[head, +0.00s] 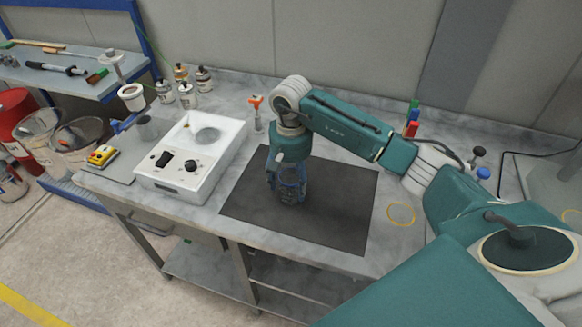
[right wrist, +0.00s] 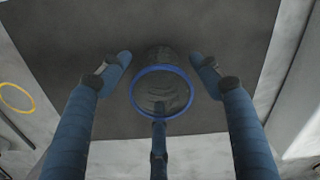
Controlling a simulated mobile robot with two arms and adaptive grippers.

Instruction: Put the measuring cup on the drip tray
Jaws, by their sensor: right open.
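The measuring cup (right wrist: 160,94) is a clear round cup with a blue rim, seen from above in the right wrist view. In the head view the cup (head: 291,193) stands upright on a dark flat square (head: 342,215), partly hidden by my right gripper. I cannot tell whether this square is the drip tray. My right gripper (right wrist: 160,72) is open, with a finger on each side of the cup and a gap on both sides. A slim blue part runs down from the rim; I cannot tell whether it is a handle. My left gripper is out of view.
A white device (head: 190,155) with knobs and a round recess stands left of the square. An orange-topped tool (head: 256,112) and several bottles stand behind. Red, green and blue pieces (head: 412,120) and a yellow ring (head: 401,214) are at right. Much of the square is bare.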

